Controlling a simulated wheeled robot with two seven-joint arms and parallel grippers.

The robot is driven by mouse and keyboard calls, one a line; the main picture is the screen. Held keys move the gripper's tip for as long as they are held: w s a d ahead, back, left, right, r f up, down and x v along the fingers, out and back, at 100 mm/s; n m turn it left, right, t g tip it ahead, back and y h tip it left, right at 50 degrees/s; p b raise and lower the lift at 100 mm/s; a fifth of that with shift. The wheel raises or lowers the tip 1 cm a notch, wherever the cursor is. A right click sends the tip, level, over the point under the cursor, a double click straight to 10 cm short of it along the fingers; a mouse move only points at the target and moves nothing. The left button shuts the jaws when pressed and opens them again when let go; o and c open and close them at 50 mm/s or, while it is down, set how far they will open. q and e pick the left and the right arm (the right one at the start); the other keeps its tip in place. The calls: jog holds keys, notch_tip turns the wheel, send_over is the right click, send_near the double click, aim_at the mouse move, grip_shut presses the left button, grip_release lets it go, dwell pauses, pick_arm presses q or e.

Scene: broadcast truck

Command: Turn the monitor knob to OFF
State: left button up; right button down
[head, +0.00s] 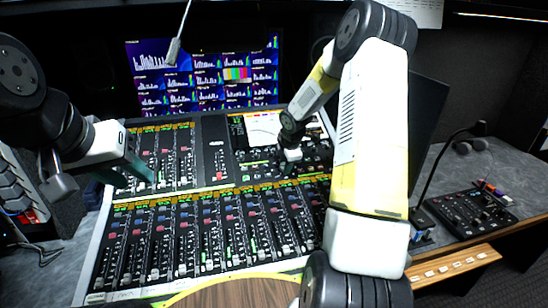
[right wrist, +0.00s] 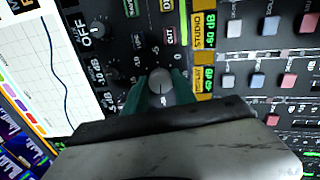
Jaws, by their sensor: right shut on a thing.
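A grey round knob (right wrist: 160,82) on the black console panel sits between the green fingertips of my right gripper (right wrist: 159,92) in the right wrist view. The fingers touch its two sides and are shut on it. A mark shows on its lower part, but its setting is hard to read. In the head view my right gripper (head: 289,168) is at the panel below the bright screen, and the knob is hidden there. My left gripper (head: 148,174) hangs over the left part of the mixing console; its finger gap is not clear.
The mixing console (head: 102,240) carries several faders and buttons. Another knob (right wrist: 98,30) near a printed OFF stands beside the held one. Buttons (right wrist: 270,25) and a STUDIO label are to the right. A gooseneck microphone (head: 440,165) and small control box (head: 465,210) are on the right.

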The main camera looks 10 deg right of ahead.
jog(key=n, duration=0.5)
jog(key=shift+n, duration=0.3)
jog(key=shift+w+n, duration=0.1)
jog(key=shift+n, duration=2)
jog(key=c, duration=1)
grip_release()
jog(key=shift+v, duration=3.95)
